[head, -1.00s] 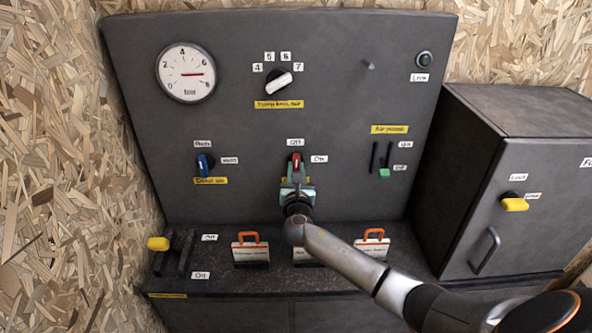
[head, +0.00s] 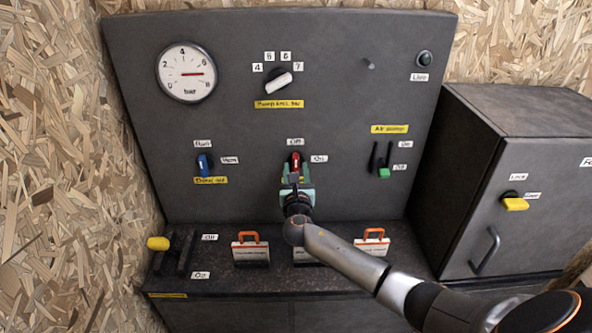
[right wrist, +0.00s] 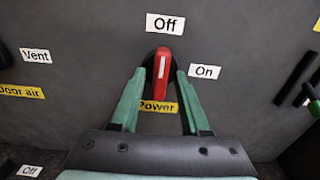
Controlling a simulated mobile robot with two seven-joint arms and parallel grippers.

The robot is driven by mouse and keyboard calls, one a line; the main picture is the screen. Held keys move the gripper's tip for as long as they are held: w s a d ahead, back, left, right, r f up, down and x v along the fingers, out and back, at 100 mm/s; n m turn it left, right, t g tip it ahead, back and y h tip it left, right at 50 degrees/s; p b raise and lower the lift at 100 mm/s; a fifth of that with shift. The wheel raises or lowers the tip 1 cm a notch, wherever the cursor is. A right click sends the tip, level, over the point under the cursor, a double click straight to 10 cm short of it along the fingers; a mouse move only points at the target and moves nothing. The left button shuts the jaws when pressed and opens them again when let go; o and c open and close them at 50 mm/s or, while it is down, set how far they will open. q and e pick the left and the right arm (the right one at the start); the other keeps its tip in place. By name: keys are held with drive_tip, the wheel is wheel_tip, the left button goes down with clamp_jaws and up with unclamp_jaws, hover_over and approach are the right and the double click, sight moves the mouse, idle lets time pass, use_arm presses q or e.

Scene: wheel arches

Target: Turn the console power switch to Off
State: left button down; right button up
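The red power switch (head: 295,161) is on the dark console panel, under the Off label (head: 295,142) and left of the On label (head: 319,159). In the right wrist view the red handle (right wrist: 162,75) stands upright, its white mark towards the Off label (right wrist: 166,24); the On label (right wrist: 204,72) is to its right. My right gripper (right wrist: 160,76) is open, with one green finger on each side of the handle and a gap to each. It also shows in the head view (head: 297,180), just below the switch. My left gripper is not in view.
A blue Door air switch (head: 204,164) is to the left, and a green-handled Air lever (head: 384,172) to the right. Orange-handled pieces (head: 251,249) stand on the ledge below. A dark cabinet with a yellow knob (head: 516,204) stands at the right.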

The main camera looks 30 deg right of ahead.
drive_tip(key=shift+o, duration=0.3)
drive_tip(key=v, duration=1.2)
drive_tip(key=shift+s+a+b, duration=0.15)
drive_tip(key=shift+s+b, duration=0.05)
drive_tip(key=shift+b, duration=0.1)
drive_tip(key=s+a+f+m+g+y, duration=0.2)
drive_tip(key=s+a+f+m+y, duration=0.3)
drive_tip(key=f, duration=0.5)
drive_tip(key=s+a+f+m+g+y, duration=0.35)
drive_tip(key=s+f+m, duration=0.3)
drive_tip(key=f, duration=0.25)
drive_tip(key=s+a+f+m+y, duration=0.1)
drive_tip(key=s+a+f+m, duration=0.2)
drive_tip(key=s+m, duration=0.3)
drive_tip(key=s+a+f+m+y, duration=0.2)
drive_tip(key=s+m, duration=0.4)
drive_tip(key=m, duration=0.4)
drive_tip(key=shift+s+a+f, duration=0.2)
drive_tip(key=shift+a+f, duration=0.2)
drive_tip(key=shift+a, duration=0.5)
